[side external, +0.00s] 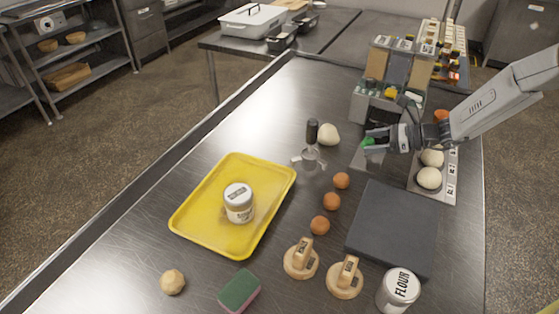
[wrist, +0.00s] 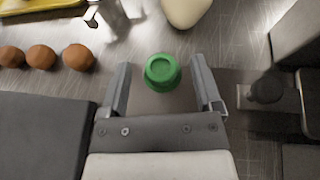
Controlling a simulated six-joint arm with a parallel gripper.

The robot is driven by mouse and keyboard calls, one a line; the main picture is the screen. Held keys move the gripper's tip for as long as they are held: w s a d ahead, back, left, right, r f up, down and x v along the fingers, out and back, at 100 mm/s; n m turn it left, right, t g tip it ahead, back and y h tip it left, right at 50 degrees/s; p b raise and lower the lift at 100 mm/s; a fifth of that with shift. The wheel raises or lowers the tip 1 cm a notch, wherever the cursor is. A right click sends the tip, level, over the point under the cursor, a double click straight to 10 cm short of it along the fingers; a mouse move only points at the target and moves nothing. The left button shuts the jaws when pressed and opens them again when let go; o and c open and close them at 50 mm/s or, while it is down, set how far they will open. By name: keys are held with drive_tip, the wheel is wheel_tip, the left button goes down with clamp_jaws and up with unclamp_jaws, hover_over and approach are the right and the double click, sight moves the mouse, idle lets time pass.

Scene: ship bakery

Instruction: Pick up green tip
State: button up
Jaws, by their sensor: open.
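The green tip (wrist: 162,72) shows in the wrist view as a round green piece with a recessed top. It stands between the two open fingers of my gripper (wrist: 163,88), with a gap on either side. In the side external view the green tip (side external: 369,142) is partly hidden by my gripper (side external: 375,138), which is low over the steel table and reaches in from the right. My gripper holds nothing.
A dark slab (side external: 395,228) lies in front of my gripper. A pale dough ball (side external: 328,134) and several brown balls (side external: 331,201) lie to the left. A rack of bottles (side external: 392,82) stands behind. A yellow tray (side external: 262,222) holds a jar (side external: 239,205).

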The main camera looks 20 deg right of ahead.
sight(363, 143)
drive_tip(key=shift+x, duration=1.8)
clamp_jaws()
drive_tip(key=shift+r, duration=0.1)
drive_tip(key=shift+r, duration=0.8)
drive_tip(key=s+d+r, duration=0.1)
drive_tip(key=s+r, duration=1)
drive_tip(key=s, duration=0.3)
drive_tip(key=shift+d, duration=0.3)
